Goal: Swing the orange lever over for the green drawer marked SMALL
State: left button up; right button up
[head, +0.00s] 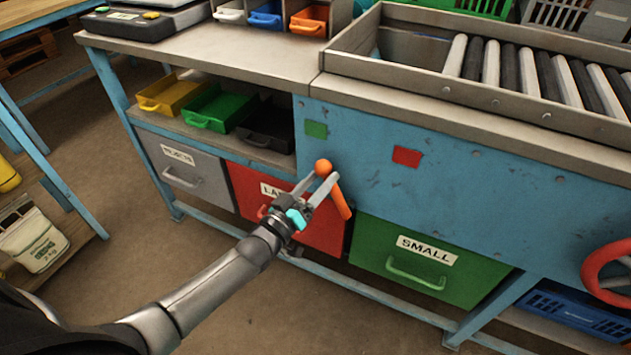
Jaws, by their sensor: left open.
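The orange lever (342,201) is on the blue front panel of the bench. Its round knob (323,167) is at the upper left end, and its bar slopes down to the right. The lever leans toward a green square (316,129); a red square (407,156) is to its right. My left gripper (323,179) is open, its two fingertips at the knob, one on each side in the picture. Whether they touch it I cannot tell. The green drawer marked SMALL (465,282) looks closed below the panel. My right gripper is not in view.
A red drawer (318,225) and a grey drawer (190,170) are left of the green one. A red handwheel (592,268) is at the right edge, above a blue crate (565,312). Small open bins stand on the shelf. The floor in front is clear.

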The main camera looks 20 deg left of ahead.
pick_arm(q)
jog(key=p+v, duration=0.4)
jog(key=v, duration=1.1)
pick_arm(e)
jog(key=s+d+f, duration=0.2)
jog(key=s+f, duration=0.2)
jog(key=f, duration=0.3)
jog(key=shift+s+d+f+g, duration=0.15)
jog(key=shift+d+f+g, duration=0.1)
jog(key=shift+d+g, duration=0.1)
pick_arm(q)
jog(key=shift+s+f, duration=0.1)
jog(key=shift+f, duration=0.05)
